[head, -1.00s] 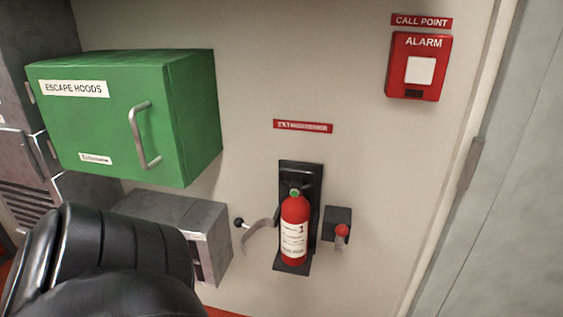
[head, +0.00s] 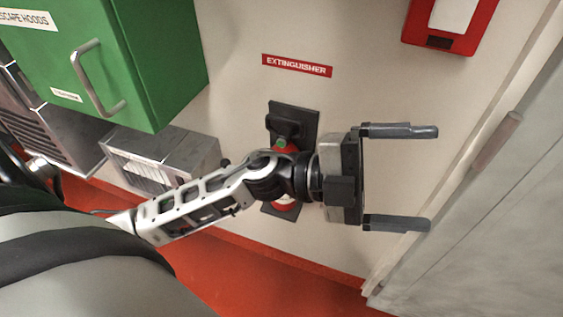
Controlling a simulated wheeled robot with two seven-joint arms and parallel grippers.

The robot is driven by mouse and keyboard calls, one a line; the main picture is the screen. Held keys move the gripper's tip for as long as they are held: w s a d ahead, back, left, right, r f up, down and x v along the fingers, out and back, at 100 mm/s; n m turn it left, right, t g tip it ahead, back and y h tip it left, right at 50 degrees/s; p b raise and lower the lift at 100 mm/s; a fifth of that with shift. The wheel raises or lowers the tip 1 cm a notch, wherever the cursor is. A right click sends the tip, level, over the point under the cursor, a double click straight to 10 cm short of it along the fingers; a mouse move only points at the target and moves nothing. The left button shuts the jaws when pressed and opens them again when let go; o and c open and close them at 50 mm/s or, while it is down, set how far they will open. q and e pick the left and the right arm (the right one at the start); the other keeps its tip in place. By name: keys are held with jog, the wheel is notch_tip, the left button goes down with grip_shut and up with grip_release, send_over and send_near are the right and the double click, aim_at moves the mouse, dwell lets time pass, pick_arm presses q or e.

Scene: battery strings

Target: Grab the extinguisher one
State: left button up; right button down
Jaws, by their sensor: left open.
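The red fire extinguisher (head: 285,207) stands upright in its black wall bracket (head: 296,119), under a red EXTINGUISHER sign (head: 297,66). My left arm and wrist cross in front of it and hide most of its body; a bit of red shows above and below the wrist. My left gripper (head: 432,178) is to the right of the extinguisher, nearer to me, with its two fingers spread wide and pointing right. Nothing is between the fingers. The bracket's strap and the small red-tipped part beside it are hidden. My right gripper is not in view.
A green escape hoods cabinet (head: 160,60) with a metal handle hangs at the upper left. A grey metal box (head: 185,150) is below it. A red alarm box (head: 450,22) is at the upper right. A grey door (head: 490,220) stands right of the gripper. The floor is red.

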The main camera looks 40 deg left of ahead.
pick_arm(q)
jog(key=s+m+g+y+p, duration=0.1)
jog(key=s+m+g+y, duration=0.1)
jog(key=m+g+y, duration=0.35)
jog(key=t+y+p, duration=0.3)
jog(key=y, duration=1.3)
send_near(287, 129)
jog(key=shift+x, duration=1.9)
jog(key=b+x, duration=0.1)
jog(key=x, duration=0.3)
jog(key=shift+a, duration=0.1)
jog(key=shift+w+f+b, duration=0.2)
jog(key=shift+b, duration=0.15)
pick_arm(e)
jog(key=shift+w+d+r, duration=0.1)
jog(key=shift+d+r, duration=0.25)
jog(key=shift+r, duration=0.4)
pick_arm(q)
jog(key=c, duration=1.9)
jog(key=shift+w+r, duration=0.25)
jog(key=shift+r, duration=0.05)
jog(key=shift+c, duration=0.2)
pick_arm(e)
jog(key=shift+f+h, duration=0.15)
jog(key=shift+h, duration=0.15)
